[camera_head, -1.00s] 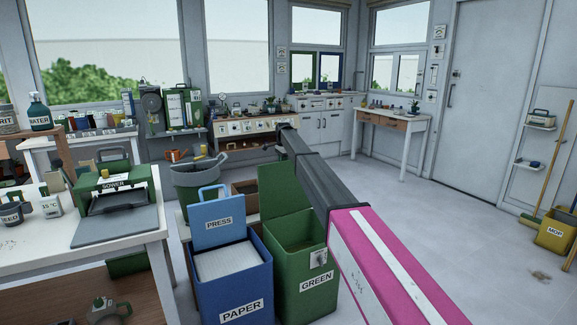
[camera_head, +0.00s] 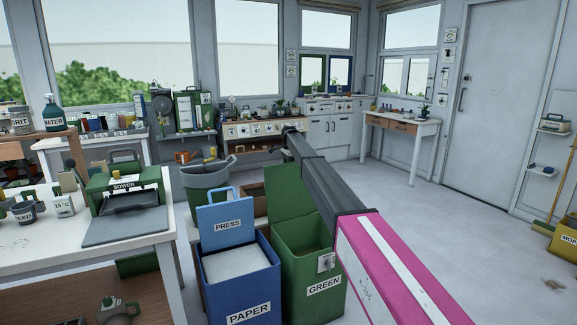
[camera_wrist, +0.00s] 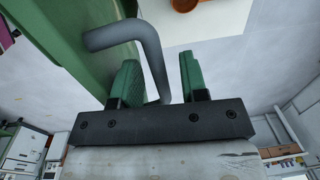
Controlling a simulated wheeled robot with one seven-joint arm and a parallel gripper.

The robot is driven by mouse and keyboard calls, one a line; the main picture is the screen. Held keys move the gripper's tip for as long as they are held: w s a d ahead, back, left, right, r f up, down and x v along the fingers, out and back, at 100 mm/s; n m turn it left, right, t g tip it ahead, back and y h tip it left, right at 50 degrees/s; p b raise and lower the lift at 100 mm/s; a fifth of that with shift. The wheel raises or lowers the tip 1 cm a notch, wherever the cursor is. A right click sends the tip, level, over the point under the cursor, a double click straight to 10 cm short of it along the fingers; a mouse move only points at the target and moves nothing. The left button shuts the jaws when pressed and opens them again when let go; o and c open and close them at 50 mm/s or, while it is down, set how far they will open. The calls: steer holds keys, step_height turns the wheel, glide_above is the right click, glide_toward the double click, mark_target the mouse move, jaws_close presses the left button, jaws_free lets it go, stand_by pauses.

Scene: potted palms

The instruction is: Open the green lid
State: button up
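The green bin (camera_head: 312,265) labelled GREEN stands on the floor beside the blue bin, with a small latch plate on its front. Its green lid (camera_head: 286,190) stands raised at the back, and the bin's inside shows. My gripper (camera_wrist: 160,82) shows in the wrist view with its two green fingers apart. A grey bent bar (camera_wrist: 152,50) passes between or just beyond the fingers, with room on both sides; contact cannot be told. A green panel (camera_wrist: 60,35) lies left of it, probably the lid. In the head view my arm hides the gripper.
The blue PAPER bin (camera_head: 240,285) with its raised PRESS lid (camera_head: 226,217) stands close on the left. A grey bucket (camera_head: 207,180) is behind. The white table (camera_head: 60,250) with the green sower (camera_head: 125,190) is at left. Floor at right is mostly clear.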

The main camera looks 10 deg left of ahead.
step_height(320, 180, up, 11)
steer(key=shift+s+d, duration=0.2)
steer(key=shift+s, duration=0.05)
stand_by(0.5)
steer(key=shift+f, duration=0.1)
